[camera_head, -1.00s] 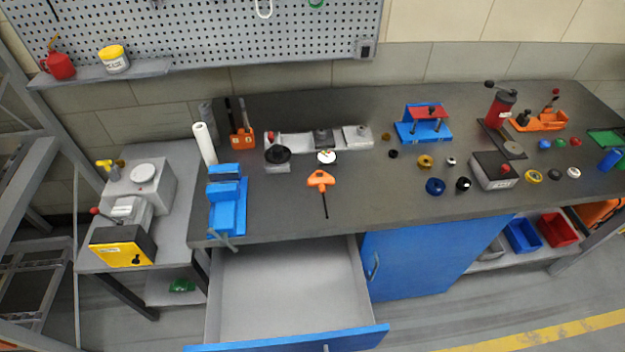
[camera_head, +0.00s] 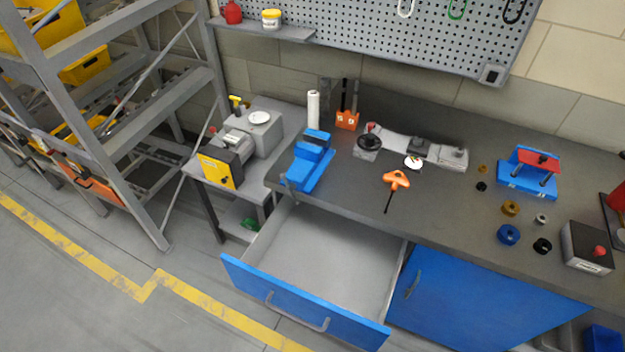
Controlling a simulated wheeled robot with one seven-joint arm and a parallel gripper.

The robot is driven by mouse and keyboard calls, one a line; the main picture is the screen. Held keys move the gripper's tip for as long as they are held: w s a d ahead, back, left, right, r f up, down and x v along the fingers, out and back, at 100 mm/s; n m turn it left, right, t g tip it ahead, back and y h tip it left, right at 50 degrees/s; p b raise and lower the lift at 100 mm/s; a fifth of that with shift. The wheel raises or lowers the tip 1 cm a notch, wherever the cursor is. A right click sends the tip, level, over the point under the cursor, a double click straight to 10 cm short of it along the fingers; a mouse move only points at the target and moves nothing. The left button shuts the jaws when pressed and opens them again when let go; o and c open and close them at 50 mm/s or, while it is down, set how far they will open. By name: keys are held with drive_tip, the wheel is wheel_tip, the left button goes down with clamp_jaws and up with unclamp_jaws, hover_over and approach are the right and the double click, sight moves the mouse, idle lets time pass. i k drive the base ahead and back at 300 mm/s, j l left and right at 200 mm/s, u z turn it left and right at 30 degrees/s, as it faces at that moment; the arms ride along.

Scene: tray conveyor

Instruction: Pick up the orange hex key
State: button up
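The orange hex key (camera_head: 397,180) lies on the dark workbench top (camera_head: 440,206), near its front edge. Its orange T-shaped handle points to the back and its thin black shaft points to the front. Nothing covers it. My gripper does not show in the head view.
An open drawer (camera_head: 318,262) juts out below the bench, in front of the hex key. A blue vise (camera_head: 309,162) stands to the left. A lathe-like grey device (camera_head: 415,148) stands behind. Several knobs and rings, including a blue ring (camera_head: 508,234), lie to the right. The floor (camera_head: 80,285) at front left is clear.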

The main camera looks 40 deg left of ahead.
sight(389, 177)
drive_tip(key=i+u, duration=0.15)
drive_tip(key=u, duration=0.3)
drive_tip(key=i+u, duration=0.1)
drive_tip(key=u, duration=0.35)
drive_tip(key=i+l+u, duration=0.1)
drive_tip(key=u, duration=0.35)
drive_tip(key=i+l+u, duration=0.1)
drive_tip(key=u, duration=0.4)
drive_tip(key=l+u, duration=0.25)
drive_tip(key=u, duration=0.2)
drive_tip(key=i+l+u, duration=0.1)
drive_tip(key=u, duration=0.2)
drive_tip(key=l+u, duration=0.3)
drive_tip(key=i+l, duration=0.05)
